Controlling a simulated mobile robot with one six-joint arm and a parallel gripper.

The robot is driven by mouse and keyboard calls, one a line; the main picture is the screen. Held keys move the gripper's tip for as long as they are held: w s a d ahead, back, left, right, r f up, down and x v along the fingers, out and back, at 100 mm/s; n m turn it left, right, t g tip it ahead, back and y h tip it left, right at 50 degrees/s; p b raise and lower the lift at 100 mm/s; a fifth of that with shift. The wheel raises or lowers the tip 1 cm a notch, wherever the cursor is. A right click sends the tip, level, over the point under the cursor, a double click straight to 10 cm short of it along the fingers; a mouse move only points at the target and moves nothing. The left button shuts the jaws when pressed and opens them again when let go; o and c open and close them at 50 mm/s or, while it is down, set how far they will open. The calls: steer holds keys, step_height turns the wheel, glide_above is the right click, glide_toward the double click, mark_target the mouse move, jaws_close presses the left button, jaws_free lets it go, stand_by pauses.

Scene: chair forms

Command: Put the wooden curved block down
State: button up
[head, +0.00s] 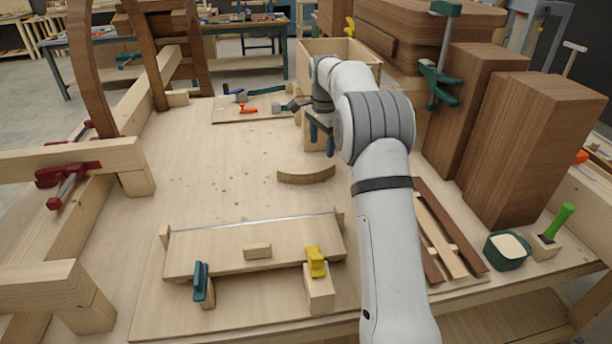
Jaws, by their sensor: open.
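The wooden curved block (306,175) is a short, pale, arched piece lying on the light wooden bench top (225,190), near the middle of the head view. My gripper (321,145) has dark blue fingers pointing down. It is behind and slightly right of the block in the picture, and looks apart from it. The gripper is open, with nothing seen between its fingers. My arm hides part of the bench to the right of the block.
Behind is a board with tools (240,108) and an open wooden box (340,48). In front is a jig board (235,250) with clamps. Dark wooden blocks (535,140) stand right, with a green tub (507,250). The bench left of the curved block is clear.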

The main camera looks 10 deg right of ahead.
steer(key=m, duration=0.2)
glide_above(318, 167)
steer(key=f, duration=0.4)
steer(key=shift+s+d+f, duration=0.15)
steer(key=shift+d+f, duration=0.2)
steer(key=shift+d, duration=0.05)
steer(key=shift+f, duration=0.35)
steer(key=f, duration=0.5)
steer(key=f+p, duration=0.1)
steer(key=f, duration=0.1)
steer(key=shift+a+f, duration=0.2)
steer(key=shift+a, duration=0.15)
steer(key=shift+c, duration=0.6)
steer(key=shift+r, duration=0.1)
steer(key=c, duration=1.2)
